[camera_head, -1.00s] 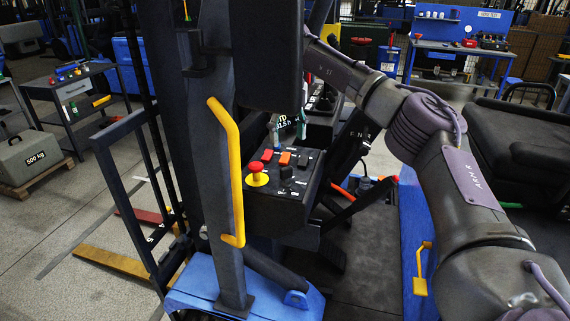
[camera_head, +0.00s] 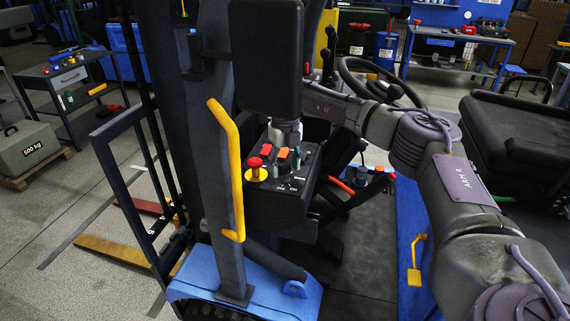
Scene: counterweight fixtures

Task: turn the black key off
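The dark control box (camera_head: 270,205) of the forklift stands at the centre of the head view, with white lettering on its sloping top. The black key (camera_head: 285,169) appears as a small dark shape on that top, right of the red mushroom button (camera_head: 255,163) on its yellow base. Its exact turn is too small to tell. My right gripper (camera_head: 288,135) is over the far part of the panel, partly hidden by the black screen housing. Its fingertips are not clear, and I cannot tell whether they touch anything. My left gripper is out of view.
An orange switch (camera_head: 282,153) and a red switch (camera_head: 266,149) sit close beside the key. The black housing (camera_head: 265,55) hangs above the panel. A yellow handle (camera_head: 232,165) on the mast stands at the left. A steering wheel (camera_head: 382,82) and seat are behind.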

